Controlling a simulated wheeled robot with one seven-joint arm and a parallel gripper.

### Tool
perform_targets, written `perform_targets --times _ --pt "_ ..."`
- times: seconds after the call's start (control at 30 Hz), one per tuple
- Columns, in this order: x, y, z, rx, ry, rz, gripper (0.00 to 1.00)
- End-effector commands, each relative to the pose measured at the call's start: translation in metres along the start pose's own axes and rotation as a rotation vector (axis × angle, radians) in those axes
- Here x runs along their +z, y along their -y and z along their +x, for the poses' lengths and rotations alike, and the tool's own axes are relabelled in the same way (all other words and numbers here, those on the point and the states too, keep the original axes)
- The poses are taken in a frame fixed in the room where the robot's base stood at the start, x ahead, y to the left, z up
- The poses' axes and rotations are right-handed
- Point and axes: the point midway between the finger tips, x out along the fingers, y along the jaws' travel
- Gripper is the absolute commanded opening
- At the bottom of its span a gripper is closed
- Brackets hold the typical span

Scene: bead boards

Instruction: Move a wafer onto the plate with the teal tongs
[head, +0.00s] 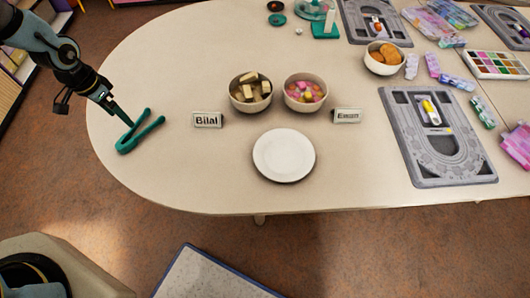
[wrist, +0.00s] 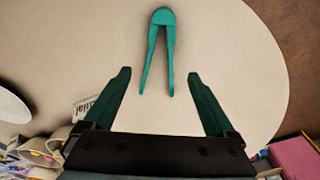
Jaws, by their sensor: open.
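The teal tongs (head: 126,148) lie flat on the left end of the table, spread in a V. In the wrist view the tongs (wrist: 162,18) lie ahead of my fingers, hinge end away and tips toward me. My gripper (head: 128,121) is over the tongs in the head view; in the wrist view (wrist: 158,76) its fingers are apart with nothing between them. Blocky cream-and-brown pieces, seemingly the wafers (head: 250,88), fill a bowl (head: 235,100) behind the "Bilal" card. The white plate (head: 284,155) is empty near the front edge.
The "Bilal" card (head: 207,120) and a second name card (head: 346,116) stand near the bowls. A bowl of pink and yellow sweets (head: 305,107) and a bowl of orange biscuits (head: 381,67) are to the right. A grey bead board (head: 455,168) lies further right. The table around the tongs is clear.

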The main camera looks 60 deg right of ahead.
Motion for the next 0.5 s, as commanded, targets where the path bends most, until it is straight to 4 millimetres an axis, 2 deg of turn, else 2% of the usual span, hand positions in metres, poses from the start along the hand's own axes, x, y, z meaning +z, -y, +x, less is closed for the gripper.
perform_targets --times 0.27,0.5 --pt "0.001 0.0 0.005 0.0 0.001 -0.002 0.9" --pt "0.001 0.0 0.027 0.001 0.001 -0.002 0.9"
